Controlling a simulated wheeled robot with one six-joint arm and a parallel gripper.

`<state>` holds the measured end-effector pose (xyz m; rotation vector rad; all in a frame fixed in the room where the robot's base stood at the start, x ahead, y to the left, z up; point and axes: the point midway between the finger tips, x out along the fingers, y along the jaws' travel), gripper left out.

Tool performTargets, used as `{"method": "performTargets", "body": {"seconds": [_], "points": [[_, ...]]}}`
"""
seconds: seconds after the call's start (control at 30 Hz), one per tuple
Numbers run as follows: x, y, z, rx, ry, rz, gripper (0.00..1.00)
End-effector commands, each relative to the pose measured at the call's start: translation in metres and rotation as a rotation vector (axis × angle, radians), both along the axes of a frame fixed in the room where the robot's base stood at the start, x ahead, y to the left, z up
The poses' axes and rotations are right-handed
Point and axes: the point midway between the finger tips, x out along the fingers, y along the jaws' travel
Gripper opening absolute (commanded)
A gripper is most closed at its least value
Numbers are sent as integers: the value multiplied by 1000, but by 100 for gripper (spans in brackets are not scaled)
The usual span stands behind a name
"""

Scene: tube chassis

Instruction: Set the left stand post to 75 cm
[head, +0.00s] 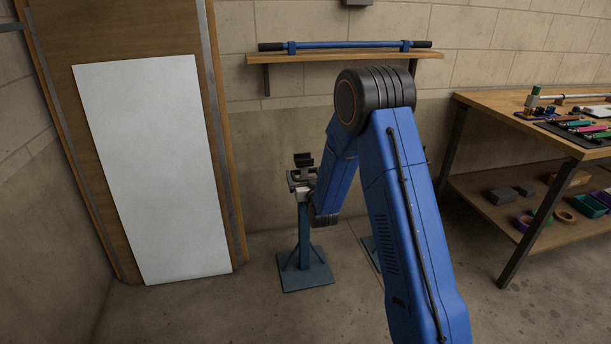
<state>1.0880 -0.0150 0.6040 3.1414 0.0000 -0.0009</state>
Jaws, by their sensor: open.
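The left stand (304,238) is a blue-grey upright post on a square floor plate, left of my arm. Its top carries a dark head piece (303,160). My gripper (301,181) is at the upper part of this post, just under the head. It is small and dark here, and its open jaws are hard to tell from the stand's fittings. I cannot tell whether they touch the post. My blue arm hides part of this area. No height scale is readable on the post.
A second base plate (368,245) shows partly behind my arm. A wall shelf (350,57) holds a blue bar. A workbench (540,120) with tools stands at the right, and a white panel (155,170) leans at the left. Floor in front of the left stand is clear.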

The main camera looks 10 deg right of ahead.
Motion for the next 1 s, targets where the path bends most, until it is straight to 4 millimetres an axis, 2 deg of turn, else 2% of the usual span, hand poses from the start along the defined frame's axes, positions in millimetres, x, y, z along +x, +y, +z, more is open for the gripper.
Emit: {"method": "performTargets", "body": {"seconds": [0.17,0.3,0.37,0.57,1.0], "points": [[0,0,0,0,0,0,97],[0,0,0,0,0,0,64],[0,0,0,0,0,-1,50],[0,-1,11,1,-3,-2,50],[1,-2,87,2,-6,-3,50]]}}
